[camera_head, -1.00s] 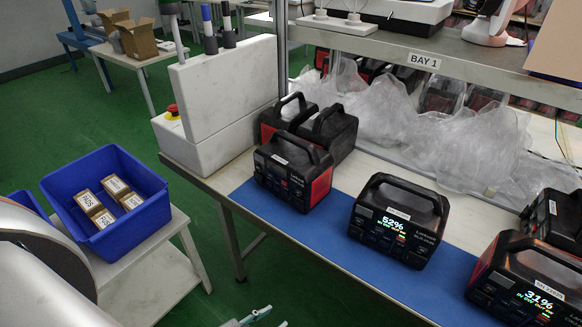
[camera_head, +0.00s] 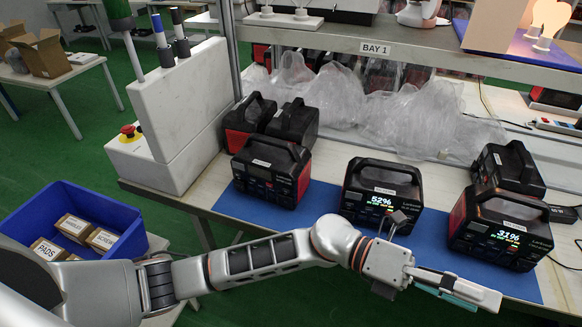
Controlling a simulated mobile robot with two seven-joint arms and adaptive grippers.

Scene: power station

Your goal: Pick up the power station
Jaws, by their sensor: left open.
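Several black and red power stations with top handles are on the workbench. Two more (camera_head: 293,122) stand behind the left one, and another (camera_head: 508,168) stands behind the right one. My left gripper (camera_head: 468,294) is open and empty, in front of the mat's near edge, below the 52% and 31% units in the picture. My right gripper is not in view.
A shelf marked BAY 1 (camera_head: 385,46) runs above the bench's back, with clear plastic wrap (camera_head: 400,118) beneath. A white block with a red button (camera_head: 172,125) stands at the bench's left end. A blue bin (camera_head: 105,196) with small boxes is at lower left.

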